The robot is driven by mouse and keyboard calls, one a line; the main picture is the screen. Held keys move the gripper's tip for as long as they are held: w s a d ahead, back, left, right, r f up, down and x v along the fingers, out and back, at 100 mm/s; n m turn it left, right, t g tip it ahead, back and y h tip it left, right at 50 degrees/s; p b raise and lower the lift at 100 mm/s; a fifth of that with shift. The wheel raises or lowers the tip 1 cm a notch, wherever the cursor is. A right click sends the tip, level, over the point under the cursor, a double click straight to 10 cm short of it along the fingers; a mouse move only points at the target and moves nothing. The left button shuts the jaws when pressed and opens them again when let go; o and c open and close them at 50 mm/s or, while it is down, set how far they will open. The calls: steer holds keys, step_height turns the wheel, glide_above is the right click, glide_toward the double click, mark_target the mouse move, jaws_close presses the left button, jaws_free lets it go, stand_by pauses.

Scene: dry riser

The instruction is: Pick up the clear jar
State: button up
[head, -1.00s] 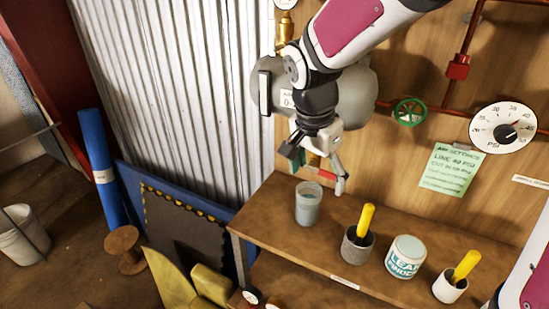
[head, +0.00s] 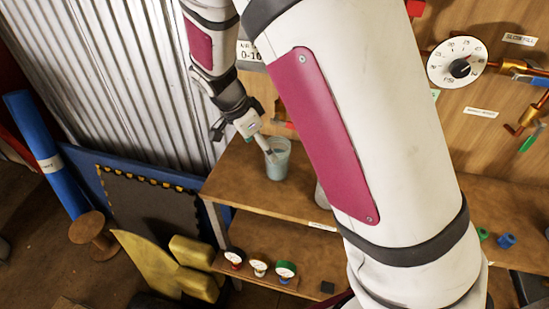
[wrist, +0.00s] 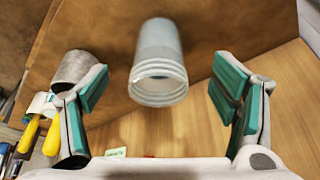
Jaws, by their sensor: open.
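The clear jar (head: 279,165), a pale, see-through jar, stands upright on the left end of the wooden shelf (head: 238,178) in the head view. In the wrist view the jar (wrist: 160,62) is at upper centre, its ridged, open mouth facing the camera. My gripper (head: 246,142) is at the jar's left in the head view, one finger overlapping the jar's near rim. In the wrist view my gripper (wrist: 160,88) is open and empty, with a finger to each side and the jar beyond and between them. Contact cannot be told.
A grey cup (wrist: 76,68) stands left of the jar in the wrist view, close to the left finger, with yellow-handled tools (wrist: 52,138) nearby. Several small gauges (head: 259,268) sit on the lower shelf. A dial (head: 457,63) hangs on the back board. My arm hides the shelf's middle.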

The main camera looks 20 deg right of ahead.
steer(key=x, duration=0.9)
steer(key=shift+s+f, duration=0.1)
steer(key=shift+f, duration=0.05)
steer(key=c, duration=1.4)
steer(key=shift+r, duration=0.2)
steer(key=shift+c, duration=0.2)
